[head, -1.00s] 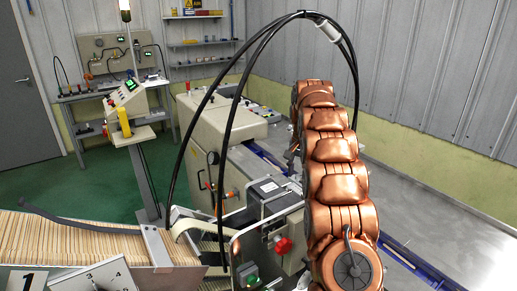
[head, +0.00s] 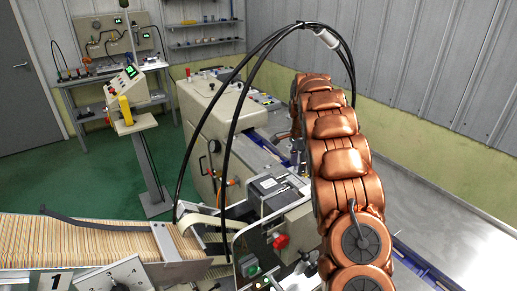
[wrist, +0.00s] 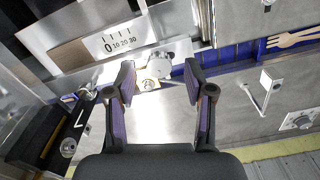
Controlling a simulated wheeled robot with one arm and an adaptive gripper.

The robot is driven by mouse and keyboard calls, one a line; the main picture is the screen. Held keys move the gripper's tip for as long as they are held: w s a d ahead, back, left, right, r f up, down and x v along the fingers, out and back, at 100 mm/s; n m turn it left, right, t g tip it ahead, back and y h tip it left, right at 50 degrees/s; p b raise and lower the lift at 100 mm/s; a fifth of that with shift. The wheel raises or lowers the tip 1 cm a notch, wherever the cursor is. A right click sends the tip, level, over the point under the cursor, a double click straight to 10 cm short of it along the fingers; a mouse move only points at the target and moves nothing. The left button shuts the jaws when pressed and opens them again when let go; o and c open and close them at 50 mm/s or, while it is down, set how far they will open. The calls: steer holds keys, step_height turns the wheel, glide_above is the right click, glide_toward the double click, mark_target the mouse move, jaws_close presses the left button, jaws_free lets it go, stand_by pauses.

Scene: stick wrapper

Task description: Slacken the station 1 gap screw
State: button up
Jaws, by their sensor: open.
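In the wrist view my gripper (wrist: 160,82) is open, its two dark purple-padded fingers apart with nothing between the tips. Just beyond the fingertips is a small metal bracket (wrist: 150,66) with round screw heads or knobs, close to a white scale plate (wrist: 121,40) marked 0, 10, 20, 30. A round screw-like fitting (wrist: 150,84) shows between the fingertips; I cannot tell for certain that it is the station 1 gap screw. No finger visibly touches it. In the head view the gripper is hidden by my copper-coloured arm.
A blue rail (wrist: 232,54) runs across the wrist view. A metal lever handle (wrist: 262,92) projects at the right.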

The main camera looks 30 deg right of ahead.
mark_target(296, 169)
steer(key=shift+r+b, duration=1.25)
steer(key=shift+r, duration=2.15)
steer(key=shift+s+a+r, duration=0.15)
steer(key=shift+a+r, duration=0.2)
steer(key=shift+r, duration=0.05)
steer(key=s+a+r+n, duration=0.3)
steer(key=s+a, duration=0.1)
steer(key=a, duration=0.3)
steer(key=s+a+r+n+t+y+b, duration=0.1)
steer(key=s+a+r+n, duration=0.2)
steer(key=a, duration=0.4)
steer(key=s+a+r+n+t+y, duration=0.1)
steer(key=s+a+r+n, duration=0.2)
steer(key=s+a+r, duration=0.1)
steer(key=shift+s+a+n, duration=0.4)
steer(key=shift+s+a, duration=0.2)
steer(key=shift+a, duration=0.8)
steer(key=shift+a+r, duration=0.1)
